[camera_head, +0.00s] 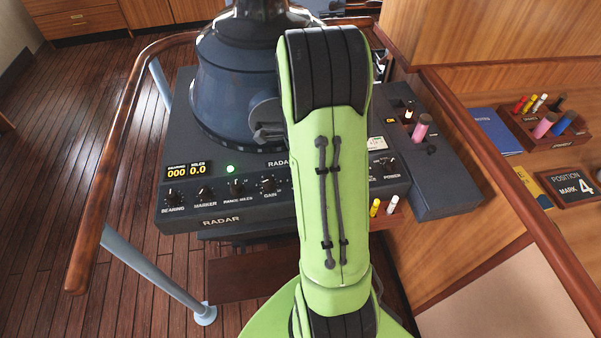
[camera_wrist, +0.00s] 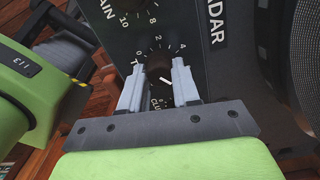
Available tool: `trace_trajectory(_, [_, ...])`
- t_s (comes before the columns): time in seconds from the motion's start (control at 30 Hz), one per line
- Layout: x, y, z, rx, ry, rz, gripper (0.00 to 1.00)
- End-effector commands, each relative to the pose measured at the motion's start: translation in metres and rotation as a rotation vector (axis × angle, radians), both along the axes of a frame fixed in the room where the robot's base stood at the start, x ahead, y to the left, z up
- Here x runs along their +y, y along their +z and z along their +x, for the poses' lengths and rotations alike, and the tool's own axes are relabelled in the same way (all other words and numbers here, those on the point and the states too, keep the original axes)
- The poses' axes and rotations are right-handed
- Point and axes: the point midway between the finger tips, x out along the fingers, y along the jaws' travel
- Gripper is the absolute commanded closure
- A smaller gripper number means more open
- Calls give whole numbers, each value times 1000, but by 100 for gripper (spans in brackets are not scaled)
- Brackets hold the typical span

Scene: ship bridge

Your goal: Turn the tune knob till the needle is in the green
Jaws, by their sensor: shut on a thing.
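My gripper (camera_wrist: 158,66) is shut on a round black knob with a white pointer line, the tune knob (camera_wrist: 159,67), one finger on each side. A dial scale with 0, 2 and 4 curves above the knob; its label shows only a first letter T beside the left finger. The pointer line slants toward the lower right in the wrist view. In the head view my green arm hides the knob and the gripper. A small pale meter (camera_head: 377,144) with a bit of green shows right of my arm; I cannot make out its needle.
The radar console (camera_head: 190,140) has other knobs, such as gain (camera_head: 268,184) and bearing (camera_head: 172,197), with a lit green lamp (camera_head: 230,169). A side panel (camera_head: 440,185) carries pink-topped levers. Wooden rails (camera_head: 112,170) flank the console. Pens (camera_head: 375,207) stand below its right edge.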

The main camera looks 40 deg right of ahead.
Motion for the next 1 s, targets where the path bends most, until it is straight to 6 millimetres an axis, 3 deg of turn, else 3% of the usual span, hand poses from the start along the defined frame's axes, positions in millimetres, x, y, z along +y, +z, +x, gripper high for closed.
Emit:
trace_trajectory(0.5, [0,0,1,-3,-385,0,99])
trace_trajectory(1.0, [0,1,1,-3,-490,0,99])
